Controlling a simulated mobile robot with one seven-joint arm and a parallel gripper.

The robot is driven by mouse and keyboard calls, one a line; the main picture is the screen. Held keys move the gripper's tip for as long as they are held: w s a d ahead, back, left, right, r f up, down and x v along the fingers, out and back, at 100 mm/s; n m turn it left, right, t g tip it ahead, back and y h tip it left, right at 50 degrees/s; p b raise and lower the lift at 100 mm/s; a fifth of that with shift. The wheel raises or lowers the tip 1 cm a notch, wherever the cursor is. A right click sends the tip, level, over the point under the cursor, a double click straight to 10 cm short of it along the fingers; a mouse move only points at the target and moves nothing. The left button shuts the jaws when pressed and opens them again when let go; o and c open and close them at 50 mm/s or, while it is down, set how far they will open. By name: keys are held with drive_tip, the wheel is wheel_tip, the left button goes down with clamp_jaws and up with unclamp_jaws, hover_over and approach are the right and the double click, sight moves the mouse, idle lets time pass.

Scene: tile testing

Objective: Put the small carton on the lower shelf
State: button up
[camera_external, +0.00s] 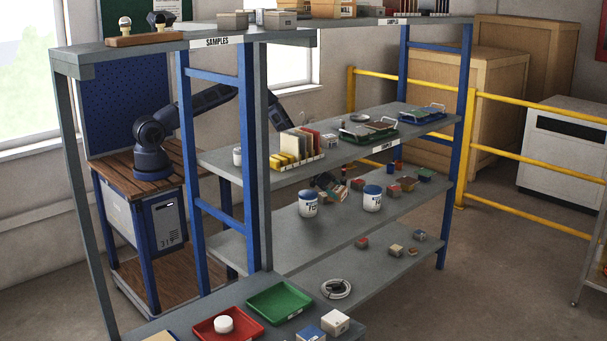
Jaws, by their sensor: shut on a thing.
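My arm reaches from its base on the left, behind the shelf unit. My gripper (336,184) is between the shelf with the tile rack and the shelf with the white jars, just right of the left jar. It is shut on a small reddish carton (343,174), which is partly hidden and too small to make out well. The carton is close above the jar shelf (290,236); I cannot tell whether it touches it. A lower shelf (310,268) lies below that one.
White jars with blue lids (308,205) (372,199) stand at the jar shelf's front edge. Several small boxes (408,184) sit right of my gripper. A tile rack (297,150) is on the shelf above. The lowest shelf holds a coil (336,289) and small blocks.

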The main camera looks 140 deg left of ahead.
sight(337, 208)
drive_tip(key=shift+w+d+f, duration=0.1)
drive_tip(key=shift+w+f, duration=0.2)
drive_tip(key=shift+f, duration=2.2)
drive_tip(key=o, duration=1.1)
drive_tip(key=shift+f, duration=0.15)
drive_tip(key=v, duration=0.5)
drive_tip(key=shift+w, duration=0.1)
wheel_tip(337, 208, up, 7)
